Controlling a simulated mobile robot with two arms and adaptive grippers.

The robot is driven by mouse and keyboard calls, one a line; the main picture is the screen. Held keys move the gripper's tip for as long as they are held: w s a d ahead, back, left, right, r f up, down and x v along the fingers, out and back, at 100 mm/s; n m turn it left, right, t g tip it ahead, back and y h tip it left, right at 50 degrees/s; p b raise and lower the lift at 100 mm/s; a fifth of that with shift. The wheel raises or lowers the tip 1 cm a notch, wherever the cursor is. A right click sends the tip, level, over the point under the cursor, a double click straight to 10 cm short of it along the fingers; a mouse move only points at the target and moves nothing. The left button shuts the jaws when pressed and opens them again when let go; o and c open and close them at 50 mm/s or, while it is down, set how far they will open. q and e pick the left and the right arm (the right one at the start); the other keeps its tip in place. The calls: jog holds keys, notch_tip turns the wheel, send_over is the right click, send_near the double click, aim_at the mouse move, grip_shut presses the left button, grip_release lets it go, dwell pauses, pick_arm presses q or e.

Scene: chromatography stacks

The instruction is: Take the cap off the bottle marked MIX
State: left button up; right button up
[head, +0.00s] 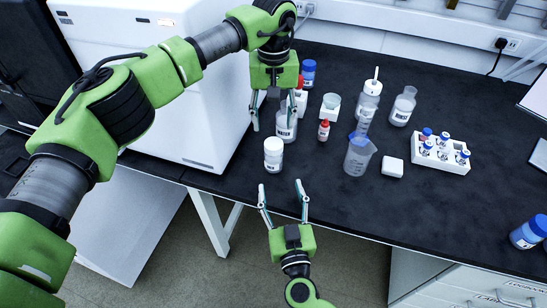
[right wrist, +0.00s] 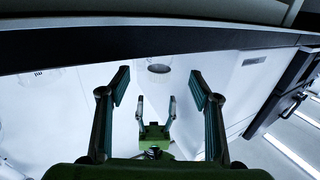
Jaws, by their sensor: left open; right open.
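A small white-capped bottle (head: 273,161) stands upright near the table's front edge in the head view; its label is too small to read surely, but it may be the MIX bottle. Its white cap (head: 273,144) is on. My left gripper (head: 272,112) is open, pointing down, above and behind this bottle in the picture, with a labelled clear bottle (head: 286,130) by its right finger. My right gripper (head: 281,187) is open and empty just in front of the bottle, fingers toward it. The right wrist view shows its open fingers (right wrist: 158,72) with nothing between them.
A white instrument (head: 190,110) stands left. Behind and right are a red-capped dropper bottle (head: 323,131), a beaker (head: 358,158), a white block (head: 392,167), a vial rack (head: 440,156) and a flask (head: 403,106). A blue-capped bottle (head: 527,234) is far right.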

aim_at(275, 164)
jog(key=w, duration=0.3)
jog(key=w+a, duration=0.1)
jog(key=w, duration=0.6)
jog(key=shift+w+a, duration=0.2)
jog(key=shift+a, duration=0.15)
grip_shut()
pick_arm(q)
jog(key=m, duration=0.3)
jog(key=shift+m, duration=0.4)
jog(key=shift+f+m, duration=0.2)
jog(key=shift+m, duration=0.1)
notch_tip(275, 164, down, 8)
jog(key=shift+r, duration=0.15)
